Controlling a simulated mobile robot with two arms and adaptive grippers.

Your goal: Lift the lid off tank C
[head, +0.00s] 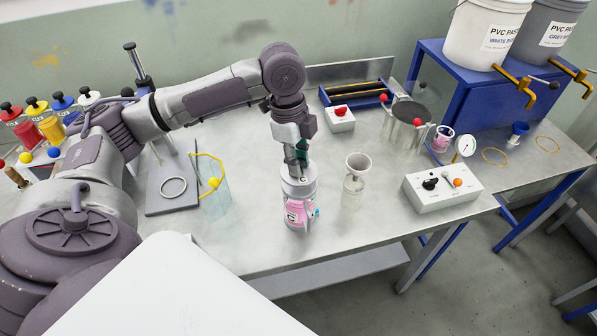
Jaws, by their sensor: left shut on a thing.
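A clear tank with pink contents (300,213) stands near the front edge of the metal table, in the middle of the head view. Its label is too small to read surely as C. A pale grey lid (298,184) is at its top; I cannot tell whether it is seated or slightly raised. My left gripper (301,162) points down from above and is shut at the top of the lid, on its handle, which the fingers mostly hide. My right gripper is not in view.
A glass funnel vessel (355,175) stands close to the tank's right. A white control box (442,190) is farther right. Coloured bottles (47,122) line the far left.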

